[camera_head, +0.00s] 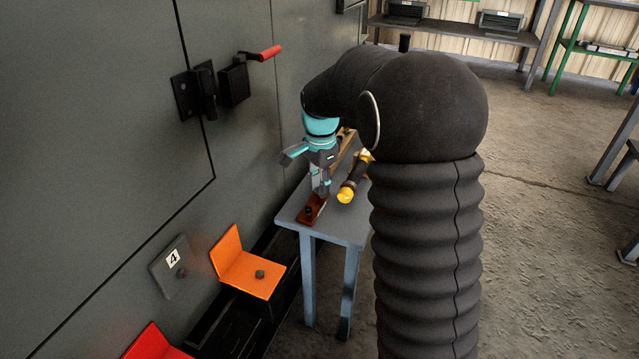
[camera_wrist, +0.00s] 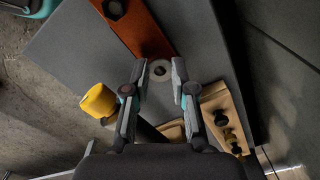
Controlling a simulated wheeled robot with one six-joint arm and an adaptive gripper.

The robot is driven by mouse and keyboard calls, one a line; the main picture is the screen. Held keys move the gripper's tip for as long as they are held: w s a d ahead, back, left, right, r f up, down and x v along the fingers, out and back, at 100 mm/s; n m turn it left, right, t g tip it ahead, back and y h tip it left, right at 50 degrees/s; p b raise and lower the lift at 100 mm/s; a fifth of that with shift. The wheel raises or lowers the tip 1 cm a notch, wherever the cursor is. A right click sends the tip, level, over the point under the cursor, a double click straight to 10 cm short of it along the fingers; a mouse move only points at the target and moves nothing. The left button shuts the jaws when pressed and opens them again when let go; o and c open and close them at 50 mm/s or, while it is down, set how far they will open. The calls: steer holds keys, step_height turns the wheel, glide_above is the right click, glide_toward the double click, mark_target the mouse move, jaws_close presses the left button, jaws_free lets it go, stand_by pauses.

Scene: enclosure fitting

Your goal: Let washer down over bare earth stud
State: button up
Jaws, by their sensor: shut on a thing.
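In the wrist view, a pale grey washer (camera_wrist: 153,71) with a dark hole lies flat between the fingertips of my gripper (camera_wrist: 160,72), which is shut on it. Just below it or beyond it is the end of a rust-orange bar (camera_wrist: 148,28). A dark round stud or bolt head (camera_wrist: 115,8) stands on that bar, apart from the washer. In the head view my gripper (camera_head: 321,190) points down by the bar (camera_head: 311,208) on the table; the washer is too small to tell there. An orange bracket (camera_head: 228,258) carries a dark stud (camera_head: 260,273).
The grey table (camera_head: 345,225) also holds a yellow-capped tool (camera_head: 346,192) and a wooden strip (camera_wrist: 215,103) with dark and brass fittings. A plate marked 4 (camera_head: 168,262) with a stud and a red bracket (camera_head: 150,344) are on the grey cabinet wall. Open floor lies right.

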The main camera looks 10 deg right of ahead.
steer(key=shift+f, duration=0.3)
stand_by(0.4)
steer(key=o, duration=0.8)
